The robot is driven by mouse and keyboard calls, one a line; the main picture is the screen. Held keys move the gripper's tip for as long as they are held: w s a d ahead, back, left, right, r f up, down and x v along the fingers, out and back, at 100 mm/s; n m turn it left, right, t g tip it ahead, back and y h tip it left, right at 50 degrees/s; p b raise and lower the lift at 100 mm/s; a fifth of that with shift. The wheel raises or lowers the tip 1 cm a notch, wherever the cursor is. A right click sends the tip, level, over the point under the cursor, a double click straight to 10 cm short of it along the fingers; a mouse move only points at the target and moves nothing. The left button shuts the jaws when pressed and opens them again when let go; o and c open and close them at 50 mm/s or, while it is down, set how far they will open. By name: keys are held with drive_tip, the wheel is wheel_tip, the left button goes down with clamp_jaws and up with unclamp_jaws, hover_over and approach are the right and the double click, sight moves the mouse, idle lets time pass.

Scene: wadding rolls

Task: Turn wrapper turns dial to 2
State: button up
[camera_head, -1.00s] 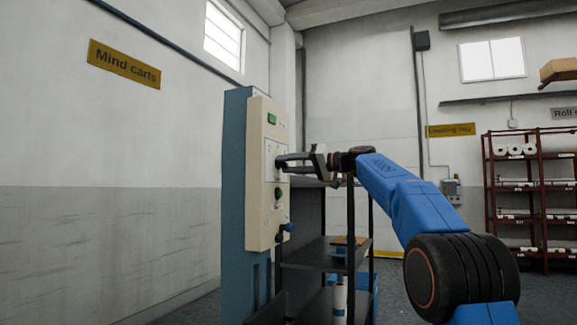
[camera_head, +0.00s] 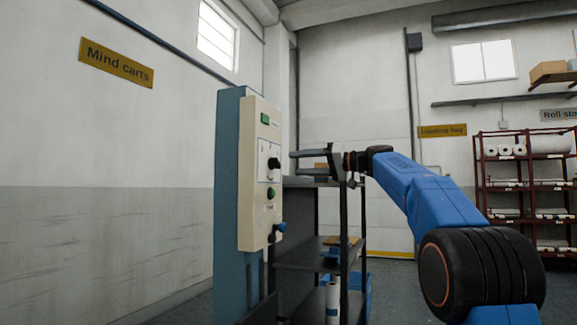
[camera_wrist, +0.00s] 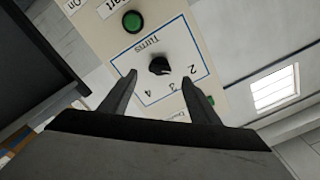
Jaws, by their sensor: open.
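The turns dial (camera_head: 274,163) is a black knob on the cream front of a control panel (camera_head: 258,215). In the wrist view the dial (camera_wrist: 159,66) sits inside a blue frame, with the word Turns on one side and the figures 2, 3 and 4 on the other. I cannot tell for sure which figure it points to. My gripper (camera_head: 294,163) is open and empty, level with the dial and a short gap to the right of it. In the wrist view its fingers (camera_wrist: 160,88) stand apart on both sides of the dial, short of it.
A green button (camera_head: 271,194) and a blue knob (camera_head: 281,227) sit below the dial; a green lamp (camera_head: 265,118) is above. A dark shelf cart (camera_head: 316,262) stands beside the panel, under my gripper. A red rack (camera_head: 480,190) with white rolls is far right.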

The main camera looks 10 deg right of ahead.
drive_tip(key=v, duration=1)
